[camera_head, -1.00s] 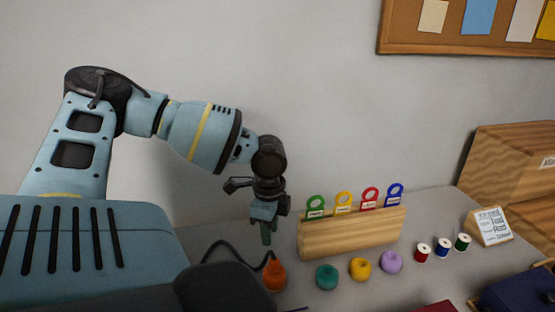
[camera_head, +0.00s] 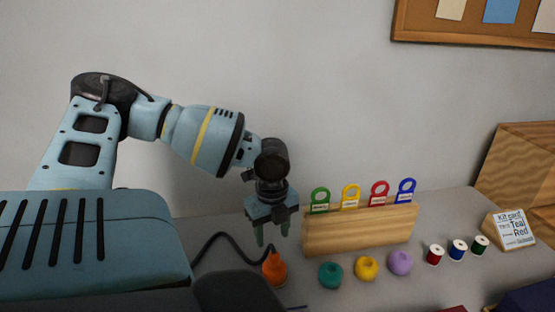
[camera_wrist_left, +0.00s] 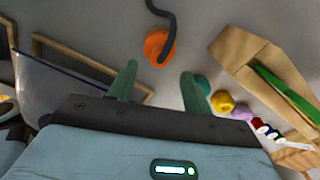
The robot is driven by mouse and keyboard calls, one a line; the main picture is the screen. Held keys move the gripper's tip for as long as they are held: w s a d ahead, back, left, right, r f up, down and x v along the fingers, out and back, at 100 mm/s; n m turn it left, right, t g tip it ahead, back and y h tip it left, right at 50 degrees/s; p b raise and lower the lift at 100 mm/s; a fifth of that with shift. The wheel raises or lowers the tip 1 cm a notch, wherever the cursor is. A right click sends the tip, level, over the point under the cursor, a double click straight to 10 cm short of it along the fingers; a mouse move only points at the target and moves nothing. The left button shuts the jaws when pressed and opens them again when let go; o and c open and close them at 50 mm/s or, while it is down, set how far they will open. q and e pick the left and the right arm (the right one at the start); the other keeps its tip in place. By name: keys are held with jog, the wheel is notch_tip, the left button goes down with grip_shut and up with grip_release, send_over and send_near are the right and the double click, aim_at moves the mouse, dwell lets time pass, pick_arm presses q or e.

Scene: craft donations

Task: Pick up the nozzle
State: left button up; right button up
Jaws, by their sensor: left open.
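The only thing here that looks like the nozzle (camera_head: 274,270) is an orange, rounded piece with a dark hose or cord running from it. It stands on the grey table, left of the wooden rack. It also shows in the left wrist view (camera_wrist_left: 158,46), beyond the fingertips. My left gripper (camera_head: 272,234) is open and points down above the orange piece, apart from it. Its two green fingers show in the left wrist view (camera_wrist_left: 160,72) with nothing between them. My right gripper is not in view.
A wooden rack (camera_head: 360,232) with several coloured ring tags stands close to the right. Teal (camera_head: 330,275), yellow (camera_head: 366,268) and purple (camera_head: 400,263) rounded pieces lie before it. Three thread spools (camera_head: 458,249) and a sign (camera_head: 512,230) are farther right. The dark hose (camera_head: 222,236) curves left.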

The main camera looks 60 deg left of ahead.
aim_at(274, 254)
pick_arm(q)
jog(key=shift+f, duration=0.2)
jog(key=shift+d+f+b, duration=0.15)
jog(key=shift+f+b, duration=0.45)
jog(key=shift+f, duration=1.1)
jog(key=shift+d+f+b, duration=0.15)
jog(key=shift+f+b, duration=0.4)
jog(key=shift+f, duration=1.4)
jog(key=c, duration=0.8)
jog(key=shift+c, duration=1.4)
